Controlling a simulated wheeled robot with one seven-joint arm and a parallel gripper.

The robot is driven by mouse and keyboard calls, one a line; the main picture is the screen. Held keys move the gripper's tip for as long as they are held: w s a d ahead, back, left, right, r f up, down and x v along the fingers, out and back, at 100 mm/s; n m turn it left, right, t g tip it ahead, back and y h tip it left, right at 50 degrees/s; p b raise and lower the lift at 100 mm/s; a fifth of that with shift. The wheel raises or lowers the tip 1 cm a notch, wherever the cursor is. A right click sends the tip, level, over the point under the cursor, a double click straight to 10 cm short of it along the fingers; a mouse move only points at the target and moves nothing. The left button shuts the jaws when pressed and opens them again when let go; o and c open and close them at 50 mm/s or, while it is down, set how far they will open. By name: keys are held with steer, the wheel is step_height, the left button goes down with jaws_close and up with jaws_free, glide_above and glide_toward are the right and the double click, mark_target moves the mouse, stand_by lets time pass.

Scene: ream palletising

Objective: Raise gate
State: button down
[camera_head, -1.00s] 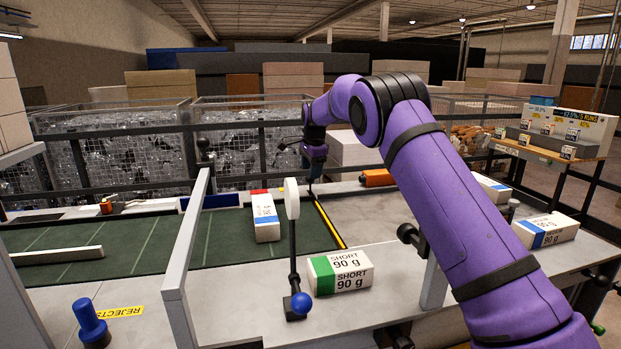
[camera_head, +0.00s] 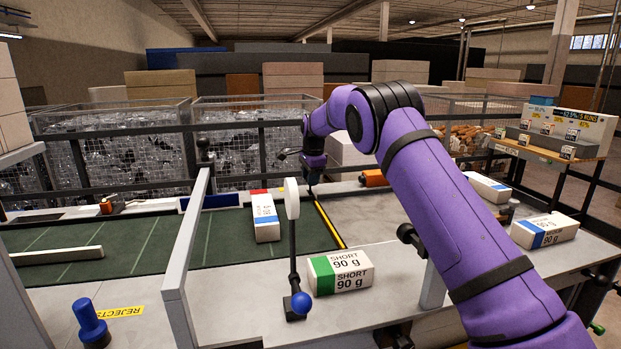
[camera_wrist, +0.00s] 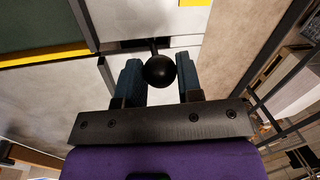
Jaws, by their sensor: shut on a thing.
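My gripper (camera_head: 313,183) is at the far end of the yellow strip (camera_head: 330,224) along the green mat's right edge, pointing down. In the wrist view my gripper (camera_wrist: 158,82) has its two blue finger pads on either side of a black ball knob (camera_wrist: 159,71) on a thin stem, and is shut on it. The stem runs to a pale panel edge beside a dark slot. The yellow strip (camera_wrist: 45,55) also shows at the upper left of the wrist view. In the head view the knob is hidden by the gripper, and I cannot clearly make out the gate's panel.
A green-label ream (camera_head: 341,270) lies near the front, beside a lever with a blue ball (camera_head: 301,303). A blue-label ream (camera_head: 265,217) lies on the green mat (camera_head: 150,240). A grey rail (camera_head: 187,250) crosses the bench. More reams (camera_head: 544,231) lie at right.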

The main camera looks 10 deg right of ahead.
steer(key=shift+r, duration=1.6)
steer(key=c, duration=0.8)
jaws_free()
steer(key=shift+s+d+r, duration=0.1)
steer(key=shift+s+r, duration=0.25)
steer(key=shift+r, duration=1.4)
steer(key=shift+s+d+r, duration=0.1)
steer(key=shift+s+r, duration=0.2)
steer(key=shift+r, duration=1.45)
steer(key=shift+s+r, duration=0.35)
steer(key=shift+r, duration=1.4)
